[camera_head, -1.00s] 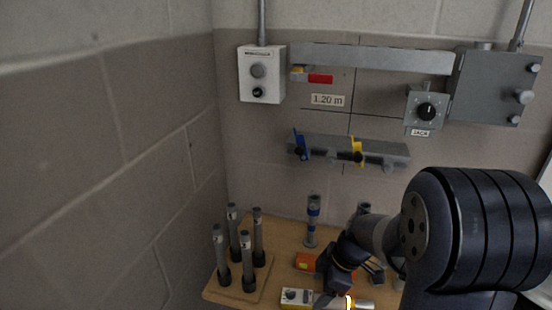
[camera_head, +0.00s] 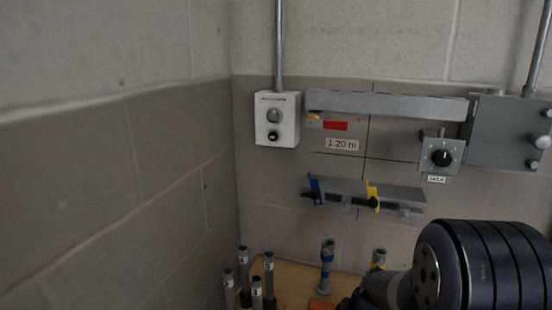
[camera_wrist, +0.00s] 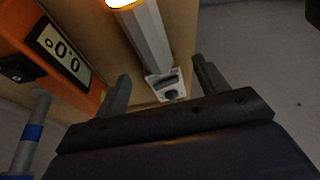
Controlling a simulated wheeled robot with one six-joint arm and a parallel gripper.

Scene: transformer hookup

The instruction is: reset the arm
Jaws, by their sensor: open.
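My gripper (camera_wrist: 160,90) shows in the wrist view with its two dark fingers spread apart and nothing held between them. Beyond the fingers lies a pale bar-shaped device (camera_wrist: 147,35) with a lit orange end and a small panel at its near end; I cannot tell how far it is from the fingertips. My arm (camera_head: 450,265) fills the lower right of the head view, and the gripper itself is out of that picture.
An orange meter (camera_wrist: 45,55) and a blue-banded post (camera_wrist: 28,140) are left in the wrist view. Several grey tubes (camera_head: 256,285) stand on the wooden table (camera_head: 292,280). A wall shelf (camera_head: 362,188), white box (camera_head: 277,118) and grey cabinet (camera_head: 503,130) hang above.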

